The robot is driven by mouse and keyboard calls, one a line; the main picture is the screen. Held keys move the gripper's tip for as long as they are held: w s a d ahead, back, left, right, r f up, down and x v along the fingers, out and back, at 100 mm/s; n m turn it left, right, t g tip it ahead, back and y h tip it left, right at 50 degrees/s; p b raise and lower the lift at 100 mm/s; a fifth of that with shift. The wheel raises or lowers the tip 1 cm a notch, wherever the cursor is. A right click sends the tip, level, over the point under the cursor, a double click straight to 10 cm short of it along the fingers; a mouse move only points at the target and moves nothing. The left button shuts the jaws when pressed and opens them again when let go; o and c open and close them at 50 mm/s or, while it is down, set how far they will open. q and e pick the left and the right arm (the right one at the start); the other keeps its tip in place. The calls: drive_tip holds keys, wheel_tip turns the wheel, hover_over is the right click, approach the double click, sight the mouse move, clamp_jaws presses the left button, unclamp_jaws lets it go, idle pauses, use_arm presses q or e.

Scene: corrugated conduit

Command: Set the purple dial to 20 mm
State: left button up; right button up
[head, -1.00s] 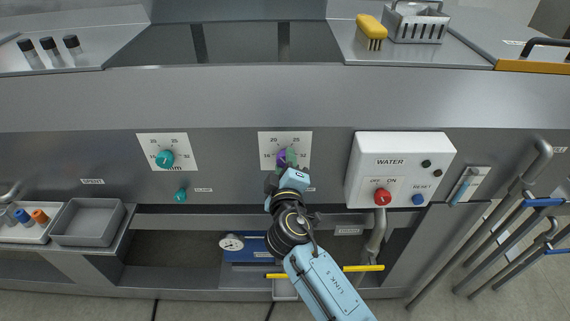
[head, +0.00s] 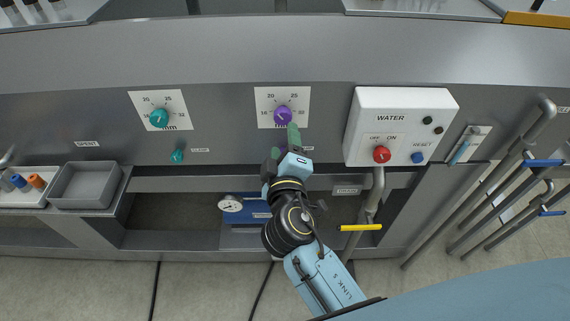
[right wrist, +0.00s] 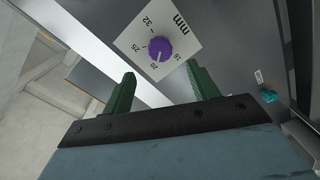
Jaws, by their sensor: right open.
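The purple dial (head: 283,116) sits on a white scale plate (head: 262,94) on the grey front panel; it also shows in the right wrist view (right wrist: 160,49). In the wrist view its pale pointer mark appears to point at 20 on the scale. My right gripper (head: 284,145) is just below the dial in the head view, open and apart from it. In the wrist view the green fingers of my right gripper (right wrist: 164,90) are spread with nothing between them. My left gripper is not in view.
A teal dial (head: 159,118) with its own scale and a small teal knob (head: 177,156) are to the left. A white WATER box (head: 402,125) with a red knob (head: 382,154) is to the right. A yellow-handled valve (head: 361,227) is below it.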

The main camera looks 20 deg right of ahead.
drive_tip(key=b+v, duration=0.1)
drive_tip(key=v, duration=0.4)
drive_tip(key=shift+s, duration=0.25)
drive_tip(key=s+a+f+g+y+b, duration=0.15)
drive_tip(key=s+f+g, duration=0.25)
drive_tip(key=f, duration=1.5)
drive_tip(key=s+f+g+y+b, duration=0.3)
drive_tip(key=s+f+g, duration=0.1)
drive_tip(key=f, duration=1.5)
drive_tip(key=s+d+f+m+g+b, duration=0.2)
drive_tip(key=s+d+f+g, duration=0.25)
drive_tip(key=s+f, duration=0.85)
drive_tip(key=s+d+f+m+g+b, duration=0.1)
drive_tip(key=s+d+f+m, duration=0.1)
drive_tip(key=s+d+f, duration=0.3)
drive_tip(key=s+d+f+m+g+b, duration=0.1)
drive_tip(key=s+d+f, duration=0.4)
drive_tip(key=s, duration=0.5)
drive_tip(key=shift+s+f+m+g+b, duration=0.35)
drive_tip(key=shift+f+m+g, duration=0.2)
drive_tip(key=shift+f+m, duration=0.45)
